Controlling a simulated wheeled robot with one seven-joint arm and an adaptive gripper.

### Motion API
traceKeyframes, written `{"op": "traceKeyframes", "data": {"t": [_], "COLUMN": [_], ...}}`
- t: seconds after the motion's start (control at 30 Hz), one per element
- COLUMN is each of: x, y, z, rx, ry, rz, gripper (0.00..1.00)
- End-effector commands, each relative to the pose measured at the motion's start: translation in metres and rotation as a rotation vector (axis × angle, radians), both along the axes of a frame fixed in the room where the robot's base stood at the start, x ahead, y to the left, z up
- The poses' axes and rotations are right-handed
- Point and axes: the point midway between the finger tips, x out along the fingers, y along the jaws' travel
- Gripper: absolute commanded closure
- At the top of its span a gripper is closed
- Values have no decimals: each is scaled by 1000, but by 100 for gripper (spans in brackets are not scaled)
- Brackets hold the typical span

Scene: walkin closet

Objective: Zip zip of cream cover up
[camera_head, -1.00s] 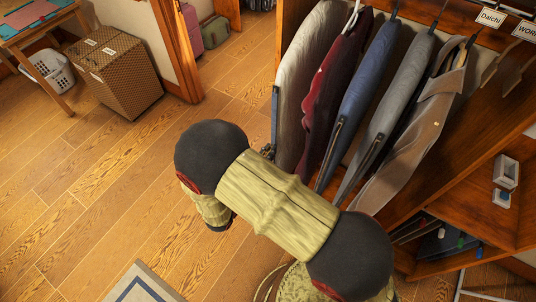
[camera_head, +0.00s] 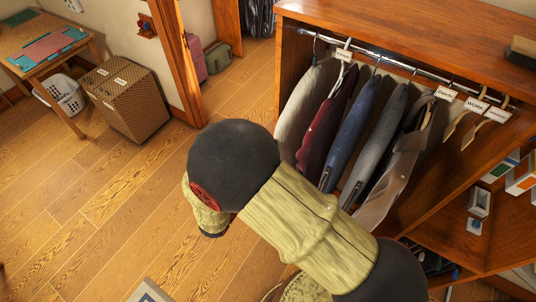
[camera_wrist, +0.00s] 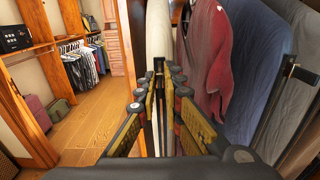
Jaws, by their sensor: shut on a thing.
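The cream cover (camera_head: 300,105) hangs at the left end of the rail in the wardrobe. In the wrist view the cream cover (camera_wrist: 158,30) stands edge-on, straight ahead of my gripper. My gripper (camera_wrist: 158,76) has its fingertips close together at the cover's front edge, shut on the small dark zip (camera_wrist: 158,64). The fingers hide most of the zip, and a dark strip runs down below it between them. In the head view my arm hides the gripper and the cover's lower part.
A maroon garment (camera_head: 322,132), a blue cover (camera_head: 352,128) and a grey cover (camera_head: 380,135) hang close on the right. The wardrobe top (camera_head: 420,40) lies above the rail. A patterned box (camera_head: 123,97) stands far left. The floor (camera_head: 100,190) left of my arm is clear.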

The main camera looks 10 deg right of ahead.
Motion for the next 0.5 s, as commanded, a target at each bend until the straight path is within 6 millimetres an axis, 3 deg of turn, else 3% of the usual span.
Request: {"op": "traceKeyframes", "data": {"t": [0.13, 0.5], "x": [0, 0], "y": [0, 0], "z": [11, 14], "rx": [1, 0], "ry": [-1, -4], "rz": [0, 0], "gripper": [100, 100]}}
